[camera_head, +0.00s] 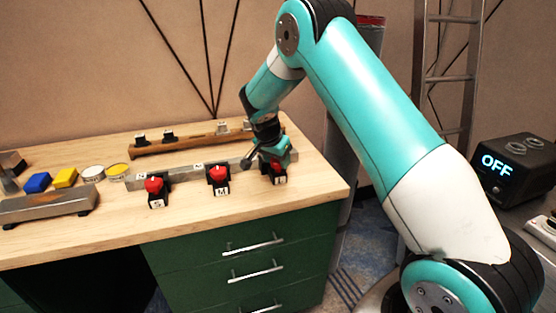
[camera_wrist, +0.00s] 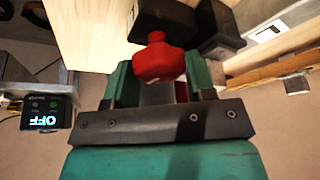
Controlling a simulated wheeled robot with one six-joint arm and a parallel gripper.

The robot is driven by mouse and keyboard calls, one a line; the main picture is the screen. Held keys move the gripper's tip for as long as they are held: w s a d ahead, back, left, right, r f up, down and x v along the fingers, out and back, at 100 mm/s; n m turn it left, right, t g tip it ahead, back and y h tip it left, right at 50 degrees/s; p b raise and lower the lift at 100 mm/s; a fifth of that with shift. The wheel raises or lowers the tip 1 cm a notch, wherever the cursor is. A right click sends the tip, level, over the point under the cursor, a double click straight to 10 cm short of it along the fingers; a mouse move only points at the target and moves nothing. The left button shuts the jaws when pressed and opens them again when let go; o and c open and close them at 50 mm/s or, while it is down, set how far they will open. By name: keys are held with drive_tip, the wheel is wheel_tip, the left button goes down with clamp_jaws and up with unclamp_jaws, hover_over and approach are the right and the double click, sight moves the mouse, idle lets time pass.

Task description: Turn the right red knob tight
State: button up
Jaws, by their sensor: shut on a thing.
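The right red knob (camera_head: 277,165) sits on a dark base at the right end of a row of three on the wooden desk, partly covered by my gripper (camera_head: 272,154). In the wrist view the red knob (camera_wrist: 155,60) lies between the two teal fingers of my gripper (camera_wrist: 160,74), which are shut on it. Its black mount (camera_wrist: 168,18) shows behind it. The contact faces and the knob's turn angle cannot be made out. The middle red knob (camera_head: 217,172) and left red knob (camera_head: 154,184) stand apart to the left.
A grey rail (camera_head: 185,175) and a wooden strip (camera_head: 185,143) with small dark-based pieces lie behind the knobs. Blue and yellow blocks and round tins are at the left. A black box (camera_head: 510,165) reading "OFF" stands at the right. The desk front is clear.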

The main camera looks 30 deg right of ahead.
drive_tip(key=shift+m, duration=0.4)
drive_tip(key=o, duration=0.6)
drive_tip(key=v, duration=1.7)
drive_tip(key=shift+w+r+b, duration=0.15)
drive_tip(key=shift+w+b, duration=0.1)
drive_tip(key=shift+b, duration=0.1)
drive_tip(key=shift+a, duration=0.15)
drive_tip(key=s+a+r+n+y+p, duration=0.1)
drive_tip(key=s+a+r+n+y, duration=0.1)
drive_tip(key=s+a+n, duration=0.4)
drive_tip(key=s+a+r+n+g+y+p, duration=0.1)
drive_tip(key=s+a+n+y, duration=0.2)
drive_tip(key=s+a+n, duration=0.4)
drive_tip(key=s+a+r+n+y+p, duration=0.1)
drive_tip(key=s+a+n, duration=0.5)
drive_tip(key=s, duration=1.5)
drive_tip(key=shift+a+r+n+g+y+p, duration=0.35)
drive_tip(key=shift+r+n+y, duration=0.45)
drive_tip(key=shift+n+y, duration=0.4)
